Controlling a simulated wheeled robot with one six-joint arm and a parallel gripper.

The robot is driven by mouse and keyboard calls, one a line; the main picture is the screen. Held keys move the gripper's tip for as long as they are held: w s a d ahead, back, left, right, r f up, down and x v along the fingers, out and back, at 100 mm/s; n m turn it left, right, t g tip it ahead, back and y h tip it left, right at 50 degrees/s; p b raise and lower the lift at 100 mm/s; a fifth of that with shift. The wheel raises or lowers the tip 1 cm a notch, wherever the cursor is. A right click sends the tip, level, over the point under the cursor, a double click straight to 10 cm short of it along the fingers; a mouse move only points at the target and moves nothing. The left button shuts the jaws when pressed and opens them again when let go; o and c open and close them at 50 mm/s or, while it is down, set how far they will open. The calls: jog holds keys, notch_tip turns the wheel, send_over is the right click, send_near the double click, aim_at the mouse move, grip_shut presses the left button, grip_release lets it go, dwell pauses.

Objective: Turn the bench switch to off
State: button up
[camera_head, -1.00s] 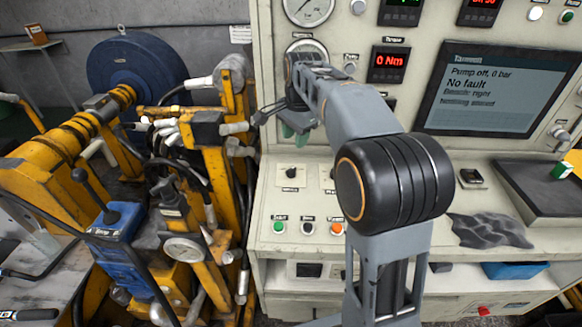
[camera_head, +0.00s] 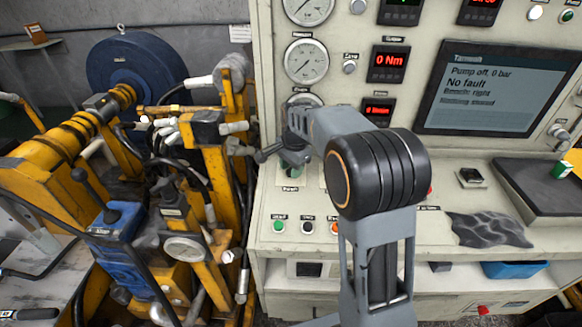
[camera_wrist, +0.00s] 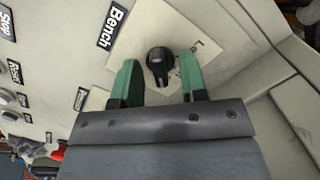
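The bench switch (camera_wrist: 159,62) is a black rotary knob on a pale plate in the wrist view, beside a black label reading "Bench". My gripper (camera_wrist: 161,60) is open, with one green finger on each side of the knob. A gap shows between the knob and both fingers. I cannot tell how far the fingertips are from the panel. In the head view my gripper (camera_head: 293,168) is low over the cream console, and it hides the knob. The screen (camera_head: 490,95) reads "Pump off, 0 bar", "No fault" and "Bench: right".
Gauges (camera_head: 306,60) and red displays (camera_head: 389,63) are on the upright panel behind. Yellow machinery (camera_head: 185,265) with hoses stands close on the left. A dark cloth (camera_head: 487,230) lies to the right.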

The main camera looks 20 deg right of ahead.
grip_shut()
dwell(0.3)
jog(key=n+p, duration=0.1)
jog(key=n, duration=0.3)
jog(key=shift+r+n, duration=0.1)
jog(key=shift+n, duration=0.2)
jog(key=shift+w+n+h, duration=0.1)
jog(key=shift+n+h, duration=0.3)
jog(key=shift+n, duration=1.6)
jog(key=shift+p, duration=0.3)
grip_release()
